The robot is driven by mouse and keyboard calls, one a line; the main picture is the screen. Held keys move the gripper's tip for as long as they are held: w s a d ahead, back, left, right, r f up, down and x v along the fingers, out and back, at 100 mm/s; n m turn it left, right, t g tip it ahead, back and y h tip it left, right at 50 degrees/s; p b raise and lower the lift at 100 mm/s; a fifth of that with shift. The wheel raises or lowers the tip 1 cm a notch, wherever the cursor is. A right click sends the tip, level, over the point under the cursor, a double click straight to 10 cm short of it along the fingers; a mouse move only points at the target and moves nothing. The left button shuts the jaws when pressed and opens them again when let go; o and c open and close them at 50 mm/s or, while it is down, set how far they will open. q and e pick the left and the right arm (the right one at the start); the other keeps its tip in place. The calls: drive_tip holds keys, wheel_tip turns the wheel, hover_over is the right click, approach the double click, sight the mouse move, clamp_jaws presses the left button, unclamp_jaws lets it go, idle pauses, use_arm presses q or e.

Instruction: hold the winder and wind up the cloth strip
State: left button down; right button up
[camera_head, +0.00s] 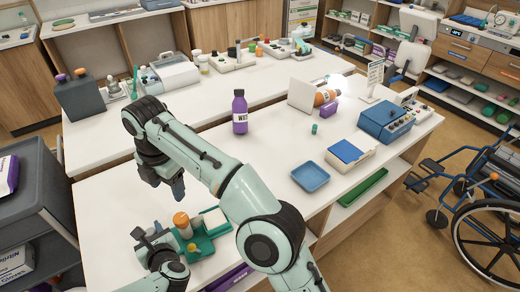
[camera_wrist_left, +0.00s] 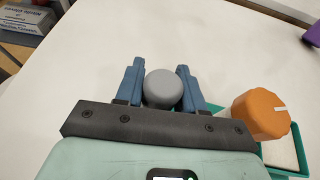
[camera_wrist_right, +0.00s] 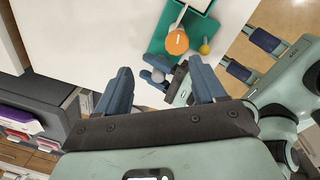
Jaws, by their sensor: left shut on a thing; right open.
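The winder (camera_head: 208,243) is a green base on the near left of the table, with an orange round knob (camera_head: 181,219) and a small yellow knob (camera_wrist_right: 205,49). A white piece (camera_head: 215,218), perhaps the cloth strip, lies on it; this also shows in the right wrist view. My left gripper (camera_head: 150,240) is shut on a grey round-topped grip (camera_wrist_left: 163,89) beside the orange knob, which is at right in the left wrist view (camera_wrist_left: 262,114). My right gripper (camera_wrist_right: 158,85) is open and empty, above the table behind the winder (camera_head: 170,185).
A purple bottle (camera_head: 240,112) stands mid-table. A blue tray (camera_head: 310,177), a blue-topped box (camera_head: 347,154) and a blue device (camera_head: 385,122) are to the right. A dark grey cart (camera_head: 35,190) stands at left. White tabletop around the bottle is free.

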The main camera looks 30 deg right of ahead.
drive_tip(key=w+d+f+m+t+y, duration=0.1)
drive_tip(key=w+d+f+m+t, duration=0.3)
drive_tip(key=m, duration=0.5)
drive_tip(key=w+d+f+m+t+y, duration=0.1)
drive_tip(key=w+d+f+m+t, duration=0.1)
drive_tip(key=w+d+m, duration=0.35)
drive_tip(key=s+d+f+m+t+h, duration=0.1)
drive_tip(key=s+d+m+t+h, duration=0.1)
drive_tip(key=d+m, duration=0.7)
drive_tip(key=s+d+f+m+t+h, duration=0.1)
drive_tip(key=s+d+m+t+h, duration=0.1)
drive_tip(key=d+m, duration=0.8)
drive_tip(key=shift+s+d+t+h, duration=0.45)
drive_tip(key=shift+d+h, duration=0.25)
drive_tip(key=shift+d, duration=0.2)
drive_tip(key=shift+m, duration=0.25)
